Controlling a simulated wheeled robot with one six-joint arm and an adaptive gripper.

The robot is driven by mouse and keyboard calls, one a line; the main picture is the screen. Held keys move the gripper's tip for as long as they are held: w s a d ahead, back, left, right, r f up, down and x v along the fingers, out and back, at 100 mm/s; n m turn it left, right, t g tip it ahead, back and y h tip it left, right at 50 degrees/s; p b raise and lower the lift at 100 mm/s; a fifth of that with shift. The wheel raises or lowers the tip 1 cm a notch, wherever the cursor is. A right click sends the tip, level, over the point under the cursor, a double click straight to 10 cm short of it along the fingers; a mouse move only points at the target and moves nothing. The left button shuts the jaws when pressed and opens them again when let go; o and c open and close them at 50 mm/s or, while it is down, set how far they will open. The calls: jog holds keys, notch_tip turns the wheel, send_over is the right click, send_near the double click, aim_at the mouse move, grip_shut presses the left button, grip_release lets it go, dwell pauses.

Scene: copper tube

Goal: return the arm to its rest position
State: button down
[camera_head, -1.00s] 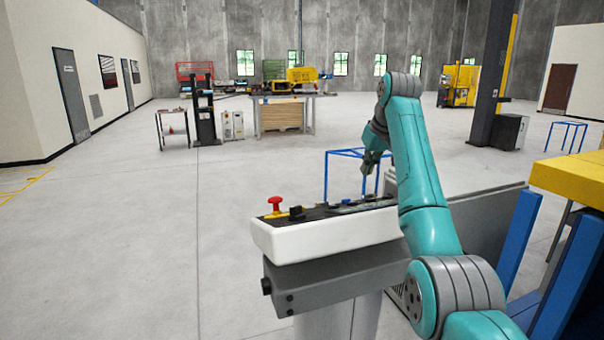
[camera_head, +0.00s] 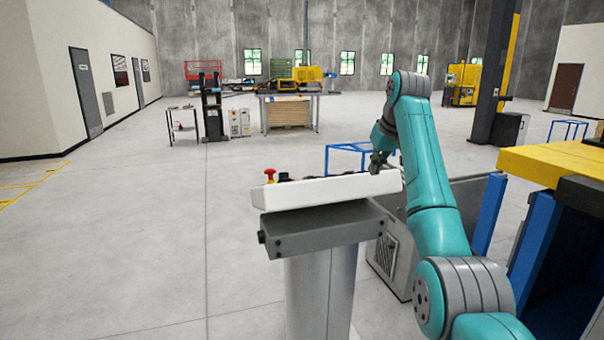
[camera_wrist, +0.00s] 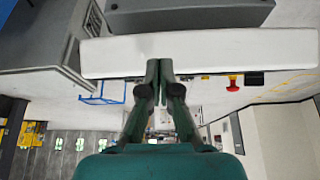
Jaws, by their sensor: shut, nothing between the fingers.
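My arm (camera_head: 428,150) is teal and grey and bends up and over at the right of the head view. My gripper (camera_head: 377,165) hangs at its far end, beside the right end of a white control panel (camera_head: 325,190) on a grey pedestal. In the wrist view, my gripper (camera_wrist: 160,66) is shut, its two dark fingers together with nothing between them. The fingertips overlap the white panel edge in that picture; I cannot tell whether they touch it.
A red emergency button (camera_head: 270,174) stands on the panel's left end. A yellow-topped blue frame (camera_head: 560,165) is close at the right. A blue wire stand (camera_head: 350,150) is behind the panel. The floor at left is clear.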

jog(key=s+f+m+t, duration=0.1)
jog(key=s+f+t, duration=0.15)
jog(key=f, duration=3.15)
jog(key=s+f+m+t, duration=0.1)
jog(key=s+f+t, duration=0.1)
jog(key=s+f, duration=2)
jog(key=s+f+t+h, duration=0.1)
jog(key=s+f+t, duration=0.15)
jog(key=s, duration=2.45)
jog(key=s+r+m+t, duration=0.1)
jog(key=s+r+t, duration=0.1)
jog(key=s+r, duration=1.8)
jog(key=s, duration=0.2)
jog(key=shift+s+a+t, duration=0.25)
jog(key=shift+s+t, duration=0.05)
jog(key=shift+s, duration=0.1)
